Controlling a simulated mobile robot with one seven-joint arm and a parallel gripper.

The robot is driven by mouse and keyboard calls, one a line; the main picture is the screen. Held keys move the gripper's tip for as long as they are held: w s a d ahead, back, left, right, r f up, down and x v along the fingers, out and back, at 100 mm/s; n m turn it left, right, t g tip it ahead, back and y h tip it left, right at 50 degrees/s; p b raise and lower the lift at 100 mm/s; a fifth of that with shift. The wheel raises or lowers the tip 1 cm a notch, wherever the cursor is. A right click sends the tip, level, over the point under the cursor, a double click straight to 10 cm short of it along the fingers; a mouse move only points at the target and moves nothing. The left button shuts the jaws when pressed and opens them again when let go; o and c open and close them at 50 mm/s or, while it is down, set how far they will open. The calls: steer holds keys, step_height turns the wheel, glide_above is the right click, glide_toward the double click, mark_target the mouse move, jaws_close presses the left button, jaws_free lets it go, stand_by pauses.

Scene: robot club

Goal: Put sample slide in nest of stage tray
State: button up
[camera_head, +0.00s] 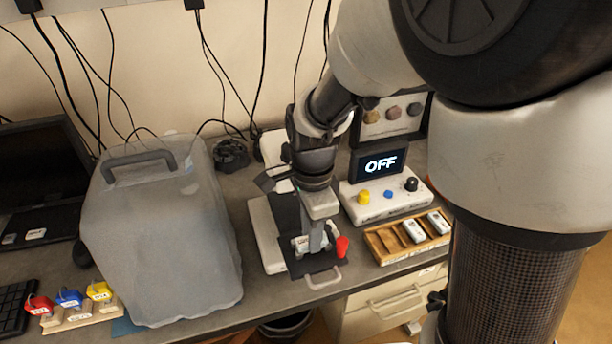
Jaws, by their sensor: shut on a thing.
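My gripper (315,245) points down over the black stage tray (312,266), which has a light grey handle at its front. The gripper is shut on a small whitish thing (300,243), which looks like the sample slide and is mostly hidden by the fingers. It is at or just above the tray; I cannot tell whether it touches. The nest is hidden under the gripper. A red knob-like part (342,246) stands at the tray's right side.
A wooden rack (385,252) with two pale labelled pieces lies to the right. Behind it are a control box (375,208) and a display reading OFF (381,163). A grey covered case (165,235) stands close on the left. Padlocks (68,298) sit at the far left.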

steer(key=shift+f, duration=0.2)
steer(key=o, duration=1)
steer(key=shift+r, duration=0.1)
step_height(320, 180, up, 12)
steer(key=p, duration=0.1)
steer(key=shift+s+d+r+n+t, duration=1)
steer(key=shift+s+d+n, duration=0.75)
steer(key=shift+n, duration=0.7)
steer(key=shift+s+d+r+n+t, duration=1)
steer(key=shift+s+d+n, duration=0.75)
steer(key=shift+n, duration=0.75)
steer(key=shift+s+d+r+n+t, duration=0.8)
steer(key=shift+s+d+r+n, duration=0.4)
steer(key=shift+s+d+n, duration=0.9)
